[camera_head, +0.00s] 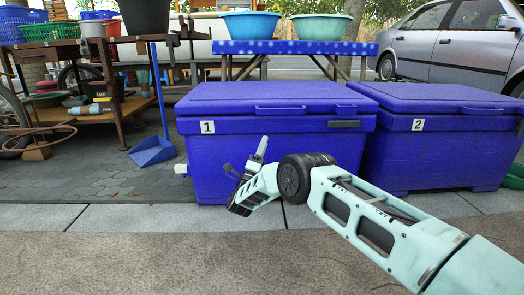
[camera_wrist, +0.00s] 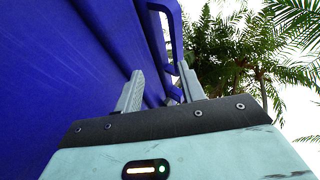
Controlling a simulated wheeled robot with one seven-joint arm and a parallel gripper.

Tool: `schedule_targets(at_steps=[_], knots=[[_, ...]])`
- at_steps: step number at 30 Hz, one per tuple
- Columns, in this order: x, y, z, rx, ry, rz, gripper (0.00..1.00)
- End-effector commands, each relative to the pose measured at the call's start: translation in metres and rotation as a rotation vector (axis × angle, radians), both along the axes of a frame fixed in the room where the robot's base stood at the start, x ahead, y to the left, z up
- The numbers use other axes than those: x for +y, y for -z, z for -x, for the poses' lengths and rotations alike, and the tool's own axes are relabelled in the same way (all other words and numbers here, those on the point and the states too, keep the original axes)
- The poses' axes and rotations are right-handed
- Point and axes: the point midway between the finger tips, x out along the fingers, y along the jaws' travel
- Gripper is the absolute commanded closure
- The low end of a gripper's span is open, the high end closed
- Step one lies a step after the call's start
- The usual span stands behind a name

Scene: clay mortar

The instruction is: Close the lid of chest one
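Chest one (camera_head: 245,165) is the blue chest with a white "1" label, at the centre of the head view. Its blue lid (camera_head: 225,97) lies down level over the body, with no clear gap in sight; I cannot tell whether it is fully seated. A lid handle (camera_head: 280,108) runs along the front edge. My gripper (camera_head: 262,148) is in front of the chest's front face, below the lid, fingers pointing up. In the wrist view my gripper (camera_wrist: 160,72) has its two grey fingers apart, with nothing held. The blue front face (camera_wrist: 70,80) fills the left, and a handle (camera_wrist: 176,35) shows above the fingers.
Blue chest two (camera_head: 430,155) stands close on the right, lid down. A blue table (camera_head: 295,48) with two basins is behind. A blue dustpan (camera_head: 152,151) and a wooden cart (camera_head: 105,110) are on the left. The pavement (camera_head: 150,218) in front is clear.

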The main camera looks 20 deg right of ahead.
Motion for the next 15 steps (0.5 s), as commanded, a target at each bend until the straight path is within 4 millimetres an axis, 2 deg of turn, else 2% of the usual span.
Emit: schedule_targets(at_steps=[4, 15], knots=[[0.0034, 0.0074, 0.0011, 0.0, 0.0, 0.0, 0.61], [0.0037, 0.0091, 0.0012, 0.0, 0.002, 0.0, 0.61]])
